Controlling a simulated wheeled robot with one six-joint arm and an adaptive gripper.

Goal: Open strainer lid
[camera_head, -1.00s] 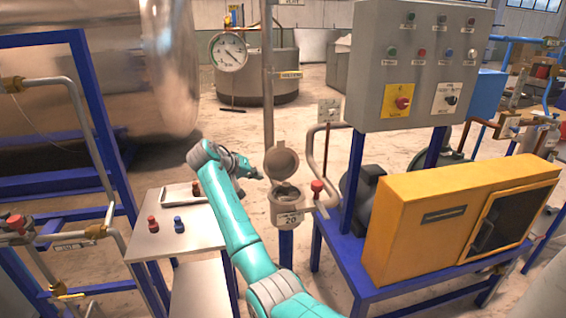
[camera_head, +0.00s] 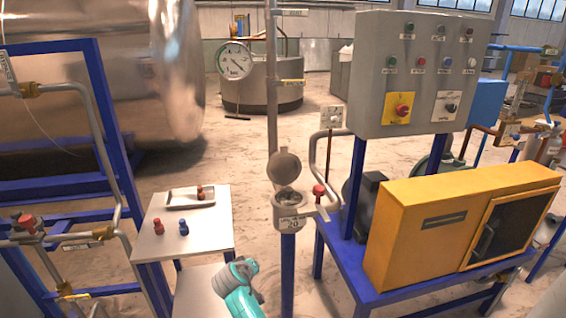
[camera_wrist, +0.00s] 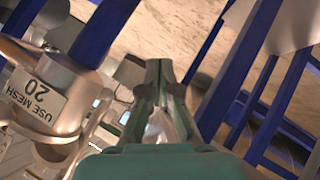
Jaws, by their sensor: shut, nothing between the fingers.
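The strainer (camera_head: 290,208) is a grey metal cup on a blue post, with a label reading 20. Its round lid (camera_head: 284,167) stands raised and tilted back above the open cup in the head view. The strainer body with its "USE MESH 20" label also shows at the left of the wrist view (camera_wrist: 62,88); the lid cannot be made out there. My gripper (camera_wrist: 163,68) is shut and empty in the wrist view, beside the strainer and apart from it. In the head view only part of my arm shows, below and left of the strainer; the gripper is not discernible there.
A small table (camera_head: 215,228) at left holds a tray (camera_head: 178,201), a red knob-like piece (camera_head: 158,227) and a blue one (camera_head: 184,228). A red-handled valve (camera_head: 318,191) sits right of the strainer. A yellow box (camera_head: 440,225) and grey control panel (camera_head: 415,70) stand further right.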

